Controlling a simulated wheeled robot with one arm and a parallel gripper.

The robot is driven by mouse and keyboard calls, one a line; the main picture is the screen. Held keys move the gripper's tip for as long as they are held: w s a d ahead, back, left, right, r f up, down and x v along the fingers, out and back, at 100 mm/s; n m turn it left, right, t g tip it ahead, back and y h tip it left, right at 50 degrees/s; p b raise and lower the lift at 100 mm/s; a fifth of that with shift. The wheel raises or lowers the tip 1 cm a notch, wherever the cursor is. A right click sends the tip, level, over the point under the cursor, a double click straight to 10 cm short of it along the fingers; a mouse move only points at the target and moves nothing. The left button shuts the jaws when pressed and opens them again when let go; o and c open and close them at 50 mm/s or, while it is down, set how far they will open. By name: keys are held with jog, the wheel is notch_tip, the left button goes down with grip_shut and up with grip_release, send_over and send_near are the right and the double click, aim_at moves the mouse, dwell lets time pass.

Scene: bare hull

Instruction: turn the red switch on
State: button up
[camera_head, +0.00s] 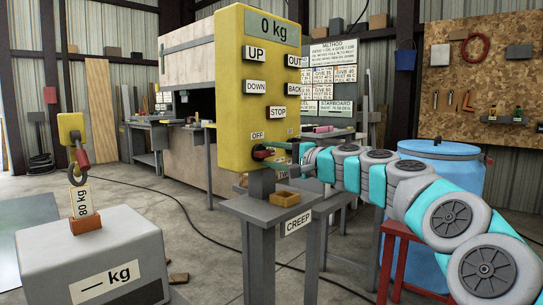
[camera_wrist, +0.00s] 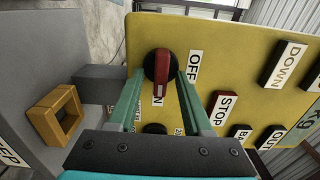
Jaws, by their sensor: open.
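The red switch (camera_head: 263,153) is a red handle on a dark round base, low on the yellow panel (camera_head: 228,75). In the wrist view the red switch (camera_wrist: 162,68) has an OFF label (camera_wrist: 193,66) on its right and a partly hidden label ending in N below it. Its handle runs up and down in that view. My gripper (camera_wrist: 161,76) is open, with one green finger on each side of the handle. Whether the fingers touch it I cannot tell. In the head view my gripper (camera_head: 280,150) reaches the panel from the right and hides part of it.
An orange open box (camera_head: 283,197) sits on the grey CREEP stand (camera_head: 252,211) below. A grey weight (camera_head: 93,255) under a yellow hook stands left. A blue barrel (camera_head: 440,150) stands behind my arm.

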jog(key=b+v, duration=0.1)
jog(key=v, duration=0.6)
jog(key=shift+s+d, duration=0.25)
jog(key=shift+d, duration=0.05)
